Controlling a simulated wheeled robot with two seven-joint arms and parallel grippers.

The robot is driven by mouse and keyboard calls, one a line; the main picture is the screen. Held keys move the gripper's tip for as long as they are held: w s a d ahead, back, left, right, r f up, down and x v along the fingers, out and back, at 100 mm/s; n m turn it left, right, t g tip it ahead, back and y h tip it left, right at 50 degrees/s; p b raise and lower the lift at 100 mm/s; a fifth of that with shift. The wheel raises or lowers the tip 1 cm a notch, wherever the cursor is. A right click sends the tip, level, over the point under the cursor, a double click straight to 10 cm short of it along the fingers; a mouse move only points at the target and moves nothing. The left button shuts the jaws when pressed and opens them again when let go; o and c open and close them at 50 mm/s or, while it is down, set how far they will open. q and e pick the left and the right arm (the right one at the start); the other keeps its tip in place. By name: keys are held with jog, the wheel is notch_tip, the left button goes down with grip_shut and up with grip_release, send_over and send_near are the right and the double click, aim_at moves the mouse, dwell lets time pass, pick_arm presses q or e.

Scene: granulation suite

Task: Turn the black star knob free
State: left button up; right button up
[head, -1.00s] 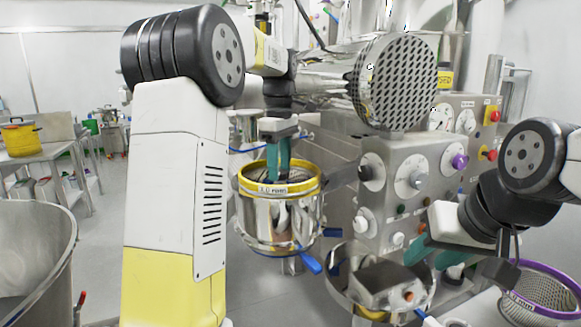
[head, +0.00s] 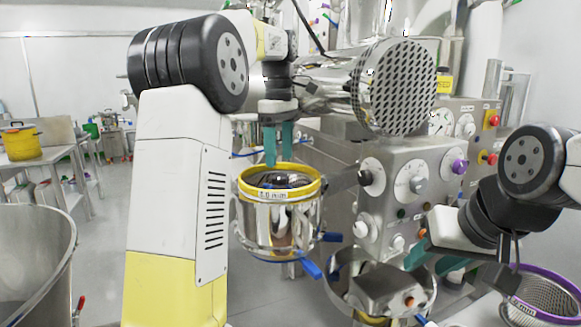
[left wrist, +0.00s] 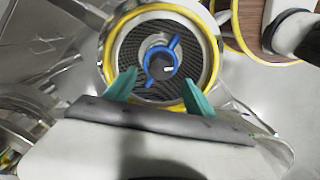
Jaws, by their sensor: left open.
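A steel sieve vessel with a yellow rim (head: 312,188) hangs at the middle of the head view. Inside it, the left wrist view shows a dark mesh, a blue two-armed piece (left wrist: 174,47) and a dark hub (left wrist: 160,66) with a small white mark at its centre. This dark hub may be the black star knob; its star shape is not clear. My left gripper (head: 278,160) is open and empty, its green fingers pointing down just above the vessel's far rim. My right gripper (head: 432,263) has its green fingers apart beside the control panel; nothing shows between them.
A grey control panel (head: 395,205) with dials and knobs stands right of the vessel. A perforated steel disc (head: 395,88) is above it. A steel bowl (head: 335,285) is below, a purple-rimmed sieve (head: 545,290) at lower right. A large steel tub (head: 40,260) is at left.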

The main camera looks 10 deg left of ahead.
pick_arm(q)
jog(key=shift+r, duration=1.35)
jog(key=shift+s+a, duration=0.15)
jog(key=shift+s, duration=0.15)
jog(key=s+f+m+t, duration=0.2)
jog(key=s+f+m, duration=0.2)
jog(key=s, duration=0.4)
jog(key=s+d+f+m+t+h, duration=0.1)
jog(key=s+f+m+t, duration=0.1)
jog(key=s+f+m, duration=0.2)
jog(key=s+d+f+m+t+h, duration=0.1)
jog(key=s+f+m, duration=0.4)
jog(key=s, duration=0.7)
jog(key=shift+m+t, duration=0.6)
jog(key=shift+m, duration=0.4)
